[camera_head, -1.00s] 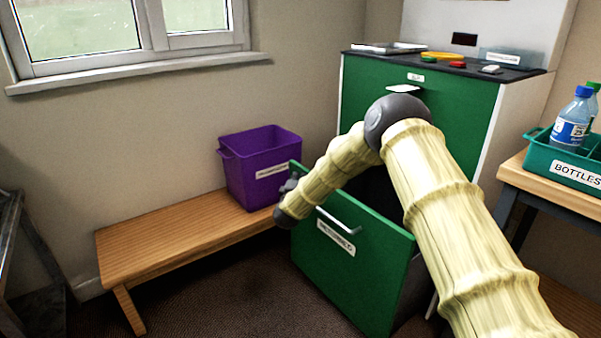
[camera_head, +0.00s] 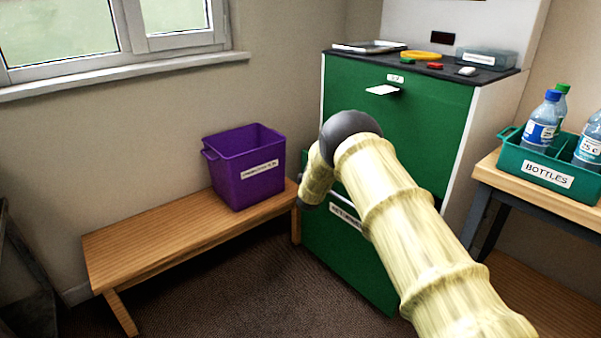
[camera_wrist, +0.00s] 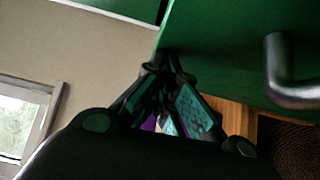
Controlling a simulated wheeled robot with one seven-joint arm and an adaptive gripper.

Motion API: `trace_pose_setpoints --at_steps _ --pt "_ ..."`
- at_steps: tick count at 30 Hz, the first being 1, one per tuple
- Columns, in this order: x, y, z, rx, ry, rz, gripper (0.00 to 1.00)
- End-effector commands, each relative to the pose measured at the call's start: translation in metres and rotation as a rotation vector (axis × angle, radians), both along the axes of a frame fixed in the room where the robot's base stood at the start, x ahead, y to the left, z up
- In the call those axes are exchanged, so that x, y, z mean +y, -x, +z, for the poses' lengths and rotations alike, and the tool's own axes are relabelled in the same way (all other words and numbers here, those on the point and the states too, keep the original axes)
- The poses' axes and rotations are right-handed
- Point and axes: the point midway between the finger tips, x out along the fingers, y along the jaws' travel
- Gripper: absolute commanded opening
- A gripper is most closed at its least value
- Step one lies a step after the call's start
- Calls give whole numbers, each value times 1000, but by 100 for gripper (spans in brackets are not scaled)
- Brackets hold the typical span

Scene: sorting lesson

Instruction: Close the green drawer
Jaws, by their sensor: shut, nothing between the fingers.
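The green drawer (camera_head: 345,262) is the lower front of the green cabinet. In the head view the fingers are hidden behind my arm.
A wooden bench (camera_head: 150,243) with a purple bin (camera_head: 243,180) stands left of the cabinet. A teal bottle crate (camera_head: 512,160) sits on a table at the right. A tray (camera_head: 368,46) and small items lie on the cabinet top. Floor in front is clear.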

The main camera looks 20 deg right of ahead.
Motion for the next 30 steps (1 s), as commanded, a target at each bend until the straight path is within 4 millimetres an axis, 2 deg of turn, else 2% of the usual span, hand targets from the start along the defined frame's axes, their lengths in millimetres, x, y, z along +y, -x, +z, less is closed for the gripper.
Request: trace_pose_setpoints --at_steps 1,3,12,18,30 --pt "-19 -7 -2 -3 3 -4 0" --pt "-39 -15 -3 -2 2 -5 0" --pt "-98 -37 -2 -1 0 -3 0" --pt "-114 -42 -1 0 0 -2 0" --pt "-122 -43 2 -3 0 -6 0"
